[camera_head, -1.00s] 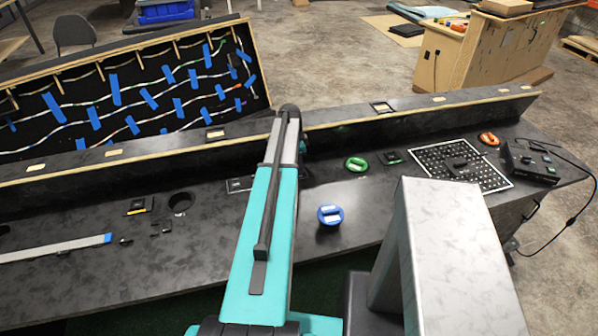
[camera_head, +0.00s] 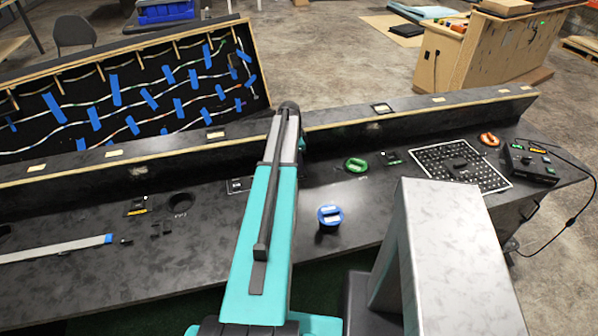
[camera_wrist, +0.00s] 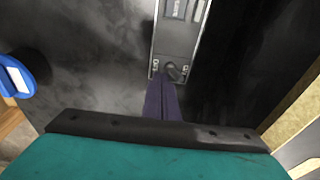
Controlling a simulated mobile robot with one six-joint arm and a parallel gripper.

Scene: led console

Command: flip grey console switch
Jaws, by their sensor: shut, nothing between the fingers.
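In the wrist view a narrow grey console plate (camera_wrist: 177,38) runs up from the middle of the picture, with a small dark switch (camera_wrist: 173,71) at its near end. My gripper (camera_wrist: 165,82) is shut and empty. Its dark fingertips are at the near end of the plate, just below the switch in the picture; I cannot tell whether they touch it. In the head view only the left end of the plate (camera_head: 238,184) shows beside my arm. My arm hides the switch and gripper there.
A blue-topped knob (camera_head: 330,215) stands right of my arm; it also shows in the wrist view (camera_wrist: 18,78). A green ring (camera_head: 356,165), an orange ring (camera_head: 489,140) and a button box (camera_head: 530,162) are farther right. A raised ledge (camera_head: 415,114) runs behind the console top.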

